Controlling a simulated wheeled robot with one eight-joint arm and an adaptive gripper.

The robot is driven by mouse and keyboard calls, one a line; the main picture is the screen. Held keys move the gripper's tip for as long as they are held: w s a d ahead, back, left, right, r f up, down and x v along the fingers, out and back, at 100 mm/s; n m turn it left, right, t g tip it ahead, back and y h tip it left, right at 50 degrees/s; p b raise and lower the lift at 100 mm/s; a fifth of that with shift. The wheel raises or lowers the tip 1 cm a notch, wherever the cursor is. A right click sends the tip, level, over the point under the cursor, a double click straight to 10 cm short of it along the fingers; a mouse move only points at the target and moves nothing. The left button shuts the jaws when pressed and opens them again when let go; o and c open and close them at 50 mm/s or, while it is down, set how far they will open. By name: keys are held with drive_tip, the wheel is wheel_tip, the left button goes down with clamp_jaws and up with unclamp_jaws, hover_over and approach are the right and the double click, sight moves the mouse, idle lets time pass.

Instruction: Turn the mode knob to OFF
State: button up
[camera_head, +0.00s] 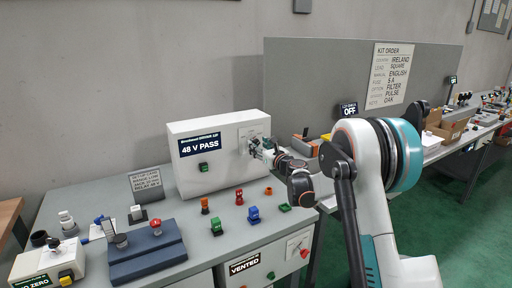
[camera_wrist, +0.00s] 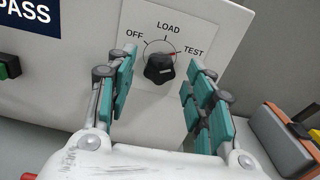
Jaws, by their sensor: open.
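The mode knob (camera_wrist: 159,68) is black, with a red pointer directed at the TEST mark. It sits on a white dial plate (camera_wrist: 186,28) lettered OFF at left, LOAD at top and TEST at right. My gripper (camera_wrist: 163,78) is open, with one teal-padded finger to the left of the knob and the other to its right. A gap shows between each finger and the knob. In the head view my gripper (camera_head: 257,149) is at the right part of the white machine box (camera_head: 222,132) and hides the knob. The box's display (camera_head: 199,145) reads "48 V PASS".
A green button (camera_head: 203,167) is on the box front, left of the dial. Small coloured parts, including a blue one (camera_head: 254,214), stand on the bench before it. A grey and orange case (camera_wrist: 281,139) lies right of the box.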

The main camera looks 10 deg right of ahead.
sight(257, 144)
drive_tip(key=shift+x, duration=1.55)
drive_tip(key=c, duration=1.1)
